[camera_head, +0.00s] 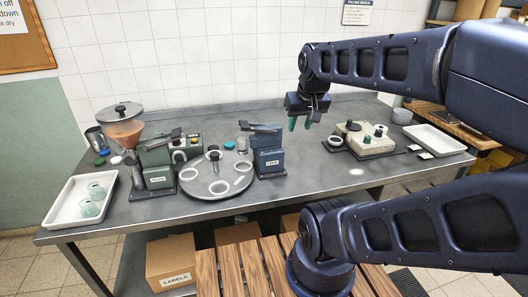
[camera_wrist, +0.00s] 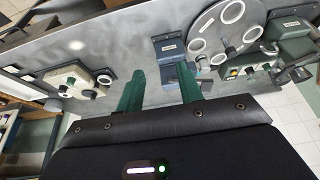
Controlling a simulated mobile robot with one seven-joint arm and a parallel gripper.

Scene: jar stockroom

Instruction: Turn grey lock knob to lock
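A grey round turntable (camera_head: 205,188) with several white rings stands mid-bench, and a grey knob on a post (camera_head: 214,153) rises at its centre; this looks like the lock knob, but I cannot be sure. The turntable also shows at the top of the wrist view (camera_wrist: 211,22). A beige unit (camera_head: 372,147) with small dark knobs (camera_head: 354,125) sits to the right, and at the left in the wrist view (camera_wrist: 68,84). My gripper (camera_head: 300,124) hangs above the bench between them. Its green fingers (camera_wrist: 160,88) are apart, with nothing between them.
A blue press (camera_head: 269,161) stands right of the turntable and a green press (camera_head: 158,170) left of it. White trays lie at the far left (camera_head: 62,211) and right (camera_head: 437,148). Bare bench lies in front of the blue press. A labelled box (camera_head: 170,255) is below.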

